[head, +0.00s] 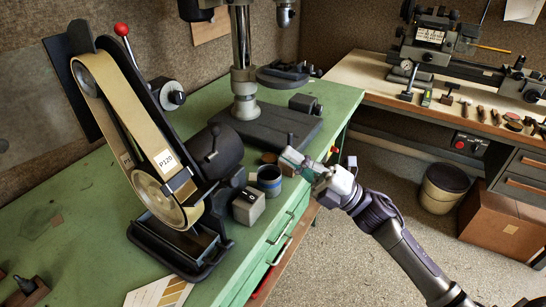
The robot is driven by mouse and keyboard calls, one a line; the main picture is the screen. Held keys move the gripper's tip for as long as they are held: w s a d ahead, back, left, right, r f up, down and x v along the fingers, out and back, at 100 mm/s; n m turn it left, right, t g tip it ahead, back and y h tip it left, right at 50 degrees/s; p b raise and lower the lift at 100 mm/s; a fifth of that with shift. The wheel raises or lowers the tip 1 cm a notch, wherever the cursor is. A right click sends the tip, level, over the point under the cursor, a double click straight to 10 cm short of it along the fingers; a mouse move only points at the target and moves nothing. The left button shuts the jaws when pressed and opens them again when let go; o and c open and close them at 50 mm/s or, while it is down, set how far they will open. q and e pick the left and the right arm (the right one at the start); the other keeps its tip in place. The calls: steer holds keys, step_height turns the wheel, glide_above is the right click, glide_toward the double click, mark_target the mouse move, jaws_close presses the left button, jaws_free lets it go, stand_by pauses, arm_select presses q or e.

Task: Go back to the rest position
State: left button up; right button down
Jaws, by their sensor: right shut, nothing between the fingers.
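My right gripper (303,165) is at the middle of the view, with its arm coming in from the lower right. Its fingers point left, over the front edge of the green workbench (85,197). The fingers are shut with nothing between them. A grey block (248,207) sits beside the can. My left gripper does not show.
A belt sander (140,130) stands on the left of the bench, a drill press (243,100) behind. A lathe (440,60) and hand tools lie on the far bench. A bin (442,188) and a brown box (505,222) stand on the floor. Open floor surrounds my right arm.

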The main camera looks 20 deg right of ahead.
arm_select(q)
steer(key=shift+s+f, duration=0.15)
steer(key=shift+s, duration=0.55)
arm_select(e)
steer(key=shift+s+d, duration=0.3)
